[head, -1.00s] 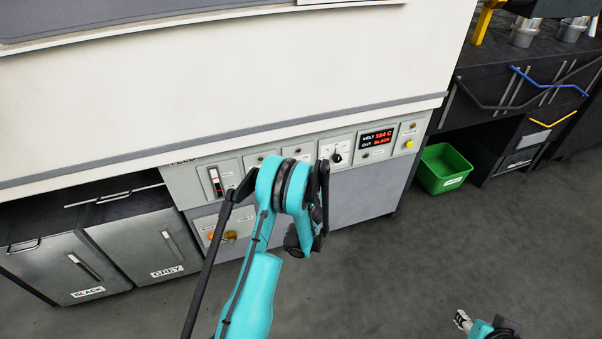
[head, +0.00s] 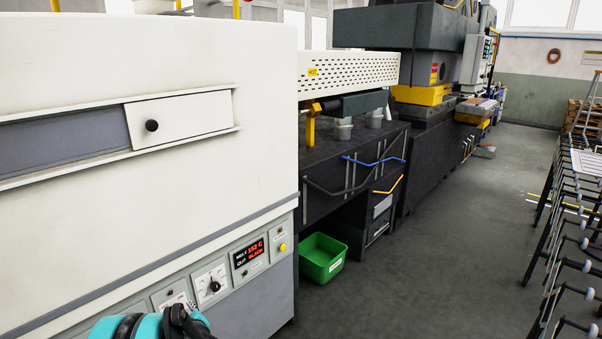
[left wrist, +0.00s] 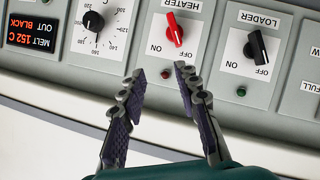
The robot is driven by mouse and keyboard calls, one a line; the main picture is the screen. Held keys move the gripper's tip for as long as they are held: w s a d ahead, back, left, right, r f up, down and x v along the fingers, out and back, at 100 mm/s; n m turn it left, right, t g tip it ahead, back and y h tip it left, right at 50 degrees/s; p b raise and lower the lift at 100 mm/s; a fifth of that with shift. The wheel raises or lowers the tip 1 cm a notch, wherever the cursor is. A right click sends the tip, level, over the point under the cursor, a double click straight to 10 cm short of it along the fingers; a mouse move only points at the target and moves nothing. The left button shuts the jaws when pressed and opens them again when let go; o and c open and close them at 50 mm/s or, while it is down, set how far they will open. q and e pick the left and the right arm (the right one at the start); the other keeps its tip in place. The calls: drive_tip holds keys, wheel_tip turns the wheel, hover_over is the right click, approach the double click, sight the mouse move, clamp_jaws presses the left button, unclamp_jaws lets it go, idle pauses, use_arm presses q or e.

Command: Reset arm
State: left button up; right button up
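My left gripper (left wrist: 160,70) is open and empty in the left wrist view. Its two fingers are apart in front of the control panel (left wrist: 205,70), which shows upside down there. Between and beyond the fingertips is a red HEATER switch (left wrist: 175,30). A black LOADER switch (left wrist: 257,45) is to its right and a black temperature dial (left wrist: 94,22) to its left. In the head view my left arm's teal wrist (head: 148,327) shows at the bottom edge, low before the panel; its fingertips are not clear. My right gripper is out of view.
The display (head: 249,252) reads MELT 152 C, OUT BLACK. The large white machine (head: 130,190) fills the left. A green bin (head: 322,258) stands on the floor by the dark bench (head: 330,165). A rack (head: 570,240) stands at right. The floor between is clear.

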use_arm(q)
drive_tip(key=s+d+r+m+g+h, duration=0.2)
drive_tip(key=s+d+r+m+h, duration=0.3)
drive_tip(key=s+d+r, duration=0.75)
drive_tip(key=s+d+m+h, duration=0.1)
drive_tip(key=s+d+m, duration=0.2)
drive_tip(key=s, duration=0.6)
drive_tip(key=s+d+m+g+h, duration=0.1)
drive_tip(key=s+d+m, duration=0.3)
drive_tip(key=s, duration=0.6)
drive_tip(key=shift+s+d+g+h, duration=0.2)
drive_tip(key=shift+d+g+h, duration=0.1)
drive_tip(key=shift+d, duration=0.5)
